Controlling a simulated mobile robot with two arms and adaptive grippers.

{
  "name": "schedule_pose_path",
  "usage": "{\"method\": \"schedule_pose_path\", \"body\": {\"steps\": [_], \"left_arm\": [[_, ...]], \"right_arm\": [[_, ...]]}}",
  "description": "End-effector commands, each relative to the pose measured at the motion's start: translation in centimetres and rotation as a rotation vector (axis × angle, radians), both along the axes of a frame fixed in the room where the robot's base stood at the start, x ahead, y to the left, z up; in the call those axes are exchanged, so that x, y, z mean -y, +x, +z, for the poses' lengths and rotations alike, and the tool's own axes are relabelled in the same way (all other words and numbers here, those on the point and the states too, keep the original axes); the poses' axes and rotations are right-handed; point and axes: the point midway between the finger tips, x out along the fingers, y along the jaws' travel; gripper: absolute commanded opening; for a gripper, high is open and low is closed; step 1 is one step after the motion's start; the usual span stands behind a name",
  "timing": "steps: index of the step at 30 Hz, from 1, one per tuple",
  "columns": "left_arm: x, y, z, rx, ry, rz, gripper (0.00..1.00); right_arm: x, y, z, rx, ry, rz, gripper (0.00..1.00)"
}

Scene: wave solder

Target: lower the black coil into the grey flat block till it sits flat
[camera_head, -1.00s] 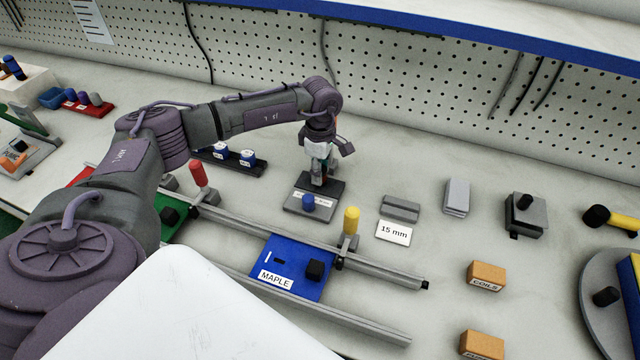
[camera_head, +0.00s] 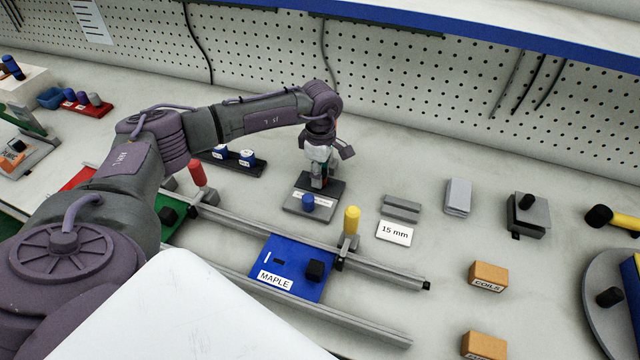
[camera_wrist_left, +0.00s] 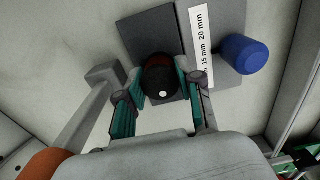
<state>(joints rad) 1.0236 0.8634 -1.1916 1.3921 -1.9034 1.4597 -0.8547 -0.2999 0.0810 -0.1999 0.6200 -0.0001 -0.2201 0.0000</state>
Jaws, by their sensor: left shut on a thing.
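The black coil (camera_wrist_left: 160,78), with a white dot and a reddish band, is between the fingers of my left gripper (camera_wrist_left: 163,95) in the left wrist view. The gripper is shut on it. In the head view my left gripper (camera_head: 319,178) points down over the back part of the grey flat block (camera_head: 297,207), and the coil is mostly hidden there. The block's surface also shows in the left wrist view (camera_wrist_left: 148,30). I cannot tell whether the coil touches the block or sits in it. My right gripper is not in view.
A rail with a yellow-handled clamp (camera_head: 351,222) and a blue MAPLE board (camera_head: 285,285) lie in front. Grey bars (camera_head: 401,208) stand to the right. A pegboard wall rises behind.

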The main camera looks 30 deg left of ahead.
Motion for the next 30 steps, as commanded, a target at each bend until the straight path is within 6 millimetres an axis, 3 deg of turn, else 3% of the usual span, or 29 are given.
{"method": "schedule_pose_path", "body": {"steps": [6, 7, 12, 25, 30], "left_arm": [[0.0, 0.0, -0.1, -0.001, 0.000, 0.000, 0.00], [0.0, 0.0, -0.1, -0.001, 0.000, 0.000, 0.39], [0.0, 0.0, -0.1, -0.001, 0.000, 0.000, 0.65], [0.0, 0.0, 0.0, 0.000, 0.000, 0.000, 0.65], [0.0, 0.1, 1.4, 0.003, -0.001, 0.000, 0.65]], "right_arm": [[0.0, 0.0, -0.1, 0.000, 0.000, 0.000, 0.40], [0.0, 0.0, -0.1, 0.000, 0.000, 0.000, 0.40], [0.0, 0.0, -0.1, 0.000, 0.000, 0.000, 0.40], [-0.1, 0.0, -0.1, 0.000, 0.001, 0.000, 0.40], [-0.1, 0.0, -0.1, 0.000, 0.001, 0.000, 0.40]]}}
